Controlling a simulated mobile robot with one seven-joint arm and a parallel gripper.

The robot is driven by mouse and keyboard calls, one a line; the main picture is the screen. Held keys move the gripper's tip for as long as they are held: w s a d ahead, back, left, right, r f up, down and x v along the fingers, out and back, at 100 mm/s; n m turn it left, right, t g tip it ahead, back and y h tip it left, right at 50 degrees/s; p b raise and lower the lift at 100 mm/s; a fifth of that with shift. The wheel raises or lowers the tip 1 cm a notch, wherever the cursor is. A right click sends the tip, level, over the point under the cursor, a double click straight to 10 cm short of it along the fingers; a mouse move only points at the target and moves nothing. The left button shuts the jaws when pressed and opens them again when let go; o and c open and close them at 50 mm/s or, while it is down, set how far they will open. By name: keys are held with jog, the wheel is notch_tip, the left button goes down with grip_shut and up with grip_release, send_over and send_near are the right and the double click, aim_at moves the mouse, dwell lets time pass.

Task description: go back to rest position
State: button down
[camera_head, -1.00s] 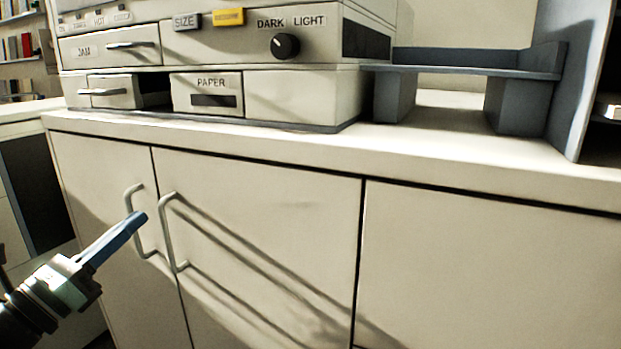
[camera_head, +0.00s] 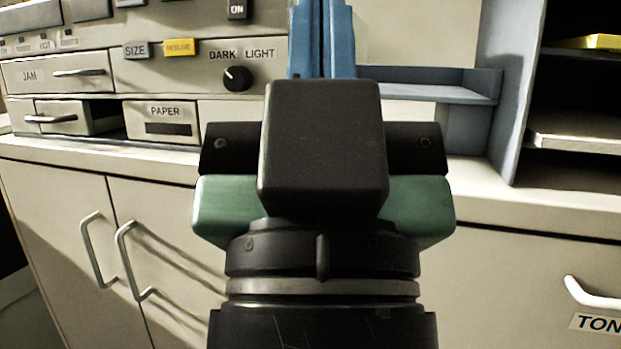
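My gripper (camera_head: 322,8) is raised in the middle of the view, in front of the copier and the cabinet. Its two blue fingers point up and lie side by side with only a thin dark line between them, so it looks shut, with nothing seen in it. The tips reach the top edge of the picture. The black and green gripper body and my dark wrist hide part of the counter and the cabinet front.
A beige copier (camera_head: 95,100) with JAM and PAPER drawers and a dark knob (camera_head: 237,78) stands on the counter at left. A blue-grey shelf (camera_head: 440,88) is right of my gripper. Cabinet doors with metal handles (camera_head: 98,250) are below. Dark shelving (camera_head: 570,85) stands at far right.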

notch_tip(320, 180, up, 38)
jog(key=p, duration=3.6)
jog(key=shift+w+a, duration=0.25)
jog(key=shift+a, duration=0.1)
